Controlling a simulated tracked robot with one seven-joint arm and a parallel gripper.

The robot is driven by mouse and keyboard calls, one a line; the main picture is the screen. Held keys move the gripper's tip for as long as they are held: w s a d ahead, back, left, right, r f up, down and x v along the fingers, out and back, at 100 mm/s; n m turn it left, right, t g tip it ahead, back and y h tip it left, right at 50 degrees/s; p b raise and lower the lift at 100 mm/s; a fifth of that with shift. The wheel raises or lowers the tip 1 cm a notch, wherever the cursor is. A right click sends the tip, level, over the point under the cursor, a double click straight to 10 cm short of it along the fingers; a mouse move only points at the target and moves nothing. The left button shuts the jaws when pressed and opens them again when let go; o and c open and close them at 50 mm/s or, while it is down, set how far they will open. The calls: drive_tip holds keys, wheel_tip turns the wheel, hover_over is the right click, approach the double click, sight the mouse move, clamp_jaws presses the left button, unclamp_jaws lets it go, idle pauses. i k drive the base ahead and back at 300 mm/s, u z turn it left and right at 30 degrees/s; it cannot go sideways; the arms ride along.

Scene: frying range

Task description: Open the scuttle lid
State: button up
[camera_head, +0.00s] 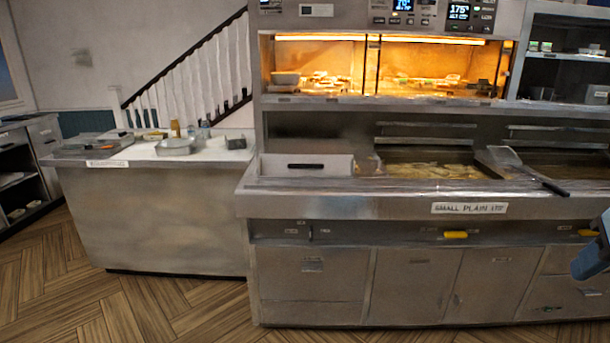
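A flat steel lid (307,165) with a dark bar handle lies on the left of the frying range counter, beside the left fryer pan. It looks shut, and I take it to be the scuttle lid. What is under it is hidden. A blue-grey end part of my arm, which appears to be my gripper (590,258), shows at the right edge in front of the range cabinets. It is low and far to the right of the lid, not touching it. The frame edge cuts it off, so its opening and any held object cannot be told.
Fryer pans (425,170) lie right of the lid, with a dark-handled scoop (530,170) across the counter. A lit warming cabinet (390,98) stands above. A side counter (180,215) with trays is at left. Wood floor (130,305) is clear at front left.

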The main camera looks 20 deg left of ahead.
sight(283, 158)
drive_tip(key=k, duration=0.85)
drive_tip(key=u, duration=0.3)
drive_tip(key=i, duration=0.85)
drive_tip(key=u, duration=0.45)
drive_tip(key=i, duration=1.5)
drive_tip(key=z, duration=0.55)
